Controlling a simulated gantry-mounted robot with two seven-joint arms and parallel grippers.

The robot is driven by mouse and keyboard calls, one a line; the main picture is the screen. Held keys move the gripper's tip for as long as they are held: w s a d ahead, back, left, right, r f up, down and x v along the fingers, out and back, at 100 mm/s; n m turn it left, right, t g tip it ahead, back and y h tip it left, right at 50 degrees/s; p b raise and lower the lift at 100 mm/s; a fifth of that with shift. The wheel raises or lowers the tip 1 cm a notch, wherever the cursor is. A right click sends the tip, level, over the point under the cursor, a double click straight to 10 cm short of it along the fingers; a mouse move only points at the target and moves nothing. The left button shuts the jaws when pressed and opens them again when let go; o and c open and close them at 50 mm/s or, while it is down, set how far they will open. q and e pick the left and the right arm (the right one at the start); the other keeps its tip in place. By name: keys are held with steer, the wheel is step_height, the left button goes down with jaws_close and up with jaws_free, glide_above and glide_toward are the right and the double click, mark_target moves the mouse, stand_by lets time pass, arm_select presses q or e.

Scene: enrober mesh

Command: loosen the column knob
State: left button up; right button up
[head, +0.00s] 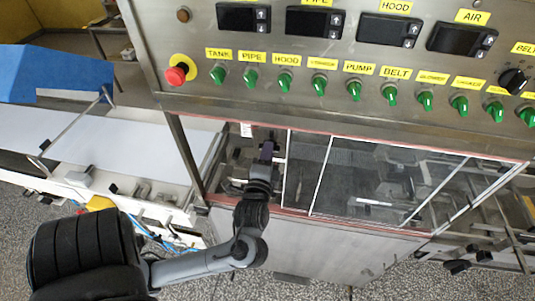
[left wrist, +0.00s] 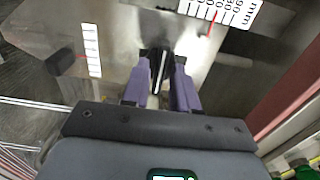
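My left gripper (head: 267,150) reaches into the opening at the left end of the machine's clear-windowed enclosure, below the control panel. In the left wrist view its two purple fingers (left wrist: 163,62) point away from the camera, a little apart. A dark, shiny upright piece (left wrist: 158,72), possibly the column knob, stands between the fingers. The view does not show whether both fingers touch it. In the head view the gripper and arm hide this spot. My right gripper is in neither view.
A white mm scale (left wrist: 222,12) and a second white scale strip (left wrist: 91,48) lie beyond the fingers. The control panel (head: 340,70) with green switches and a red emergency stop (head: 176,75) overhangs the opening. Clear window panels (head: 370,180) are to the right, a white conveyor (head: 125,145) to the left.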

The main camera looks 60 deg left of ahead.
arm_select(q)
jaws_close()
